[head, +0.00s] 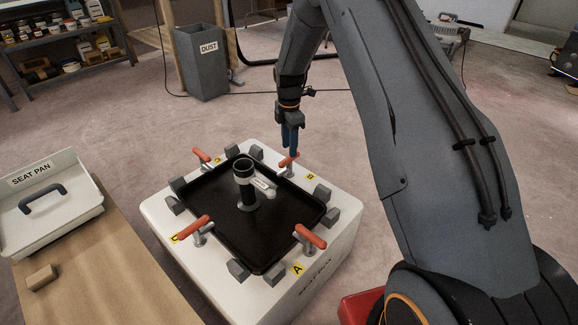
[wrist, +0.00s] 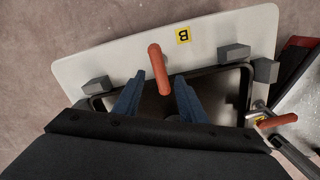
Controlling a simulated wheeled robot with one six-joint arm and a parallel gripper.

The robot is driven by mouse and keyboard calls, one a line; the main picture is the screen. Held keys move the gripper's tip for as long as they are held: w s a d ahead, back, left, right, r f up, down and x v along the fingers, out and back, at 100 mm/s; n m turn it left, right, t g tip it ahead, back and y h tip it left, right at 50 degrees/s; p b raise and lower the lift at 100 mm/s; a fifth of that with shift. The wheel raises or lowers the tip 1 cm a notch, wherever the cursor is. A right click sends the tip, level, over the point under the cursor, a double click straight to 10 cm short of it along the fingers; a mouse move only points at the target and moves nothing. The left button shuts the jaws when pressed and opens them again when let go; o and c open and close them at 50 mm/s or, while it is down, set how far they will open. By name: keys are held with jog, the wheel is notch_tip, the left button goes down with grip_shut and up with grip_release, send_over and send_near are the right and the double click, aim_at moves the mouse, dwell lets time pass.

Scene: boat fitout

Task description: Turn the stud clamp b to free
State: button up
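Stud clamp b (head: 288,161) has an orange bar handle on a short metal post, by the yellow B label (head: 309,177) at the far right side of the white seat pan box. In the wrist view its handle (wrist: 156,62) runs from the white top inward toward the black tray's rim. My gripper (head: 289,149) points down right at this handle. In the wrist view its two blue fingers (wrist: 159,77) are apart, one on each side of the handle, with gaps visible. Whether the fingertips are level with the handle is unclear. The post is hidden there.
The black tray (head: 215,217) holds an upright dark pipe (head: 245,183) and a white-tagged piece. Other orange-handled clamps stand around it, including clamp A (head: 310,237), with several grey blocks (head: 322,192). A wooden bench with a seat pan lid (head: 48,205) is at left.

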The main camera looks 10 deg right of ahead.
aim_at(289, 161)
notch_tip(289, 161, down, 8)
jog(key=shift+r+b, duration=0.1)
jog(key=shift+b, duration=0.9)
